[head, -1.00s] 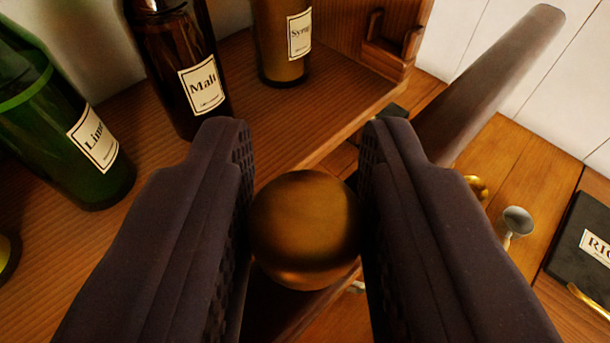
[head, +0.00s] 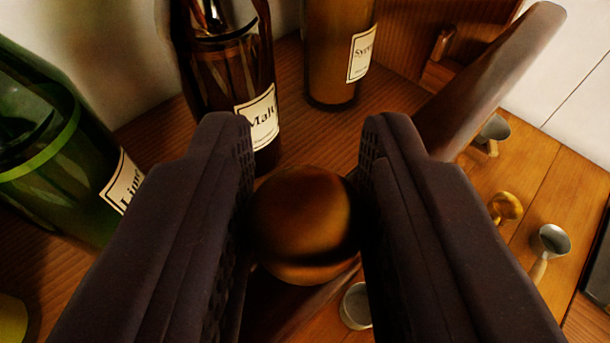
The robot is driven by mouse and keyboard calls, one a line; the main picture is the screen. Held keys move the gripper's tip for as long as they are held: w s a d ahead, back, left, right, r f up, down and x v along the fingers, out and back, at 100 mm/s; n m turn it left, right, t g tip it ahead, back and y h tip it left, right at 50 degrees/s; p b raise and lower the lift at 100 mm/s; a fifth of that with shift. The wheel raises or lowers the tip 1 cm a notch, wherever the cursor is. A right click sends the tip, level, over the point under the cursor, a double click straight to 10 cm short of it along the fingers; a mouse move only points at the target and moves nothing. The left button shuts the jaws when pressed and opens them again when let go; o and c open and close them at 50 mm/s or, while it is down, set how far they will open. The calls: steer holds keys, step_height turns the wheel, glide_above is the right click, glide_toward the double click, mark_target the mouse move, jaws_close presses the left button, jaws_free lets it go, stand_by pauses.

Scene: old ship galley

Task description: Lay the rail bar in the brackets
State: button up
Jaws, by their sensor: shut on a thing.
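My gripper (head: 305,150) is shut on a round brass knob (head: 303,222), which sits between its two dark padded fingers. The knob appears to belong to the rail bar (head: 490,85), a long brown bar that runs from the upper right, behind the right finger, to below the knob. Its lower left part is mostly hidden. A small wooden bracket (head: 440,62) shows on the shelf's end panel at the upper right, partly covered by the bar. The bar is apart from it as far as I can see. No second bracket is visible.
Bottles stand on the wooden shelf (head: 385,112): green Lime (head: 50,150), dark Malt (head: 228,65) and amber Syrup (head: 335,50). Malt is close beyond the left finger. Metal scoops or cups (head: 552,240) hang or lie over lower planks at right. A dark box edge (head: 598,285) is at far right.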

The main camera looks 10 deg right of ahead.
steer(key=w+a+f+b, duration=0.1)
steer(key=w+a+f, duration=0.1)
steer(key=f, duration=0.3)
steer(key=shift+w+a+b, duration=0.2)
steer(key=shift+w+b, duration=0.15)
steer(key=shift+w, duration=0.45)
steer(key=o, duration=1.1)
steer(key=shift+f, duration=0.1)
steer(key=b+v, duration=0.1)
steer(key=v, duration=0.6)
steer(key=shift+s, duration=0.35)
steer(key=shift+w+b, duration=0.1)
steer(key=shift+b, duration=0.3)
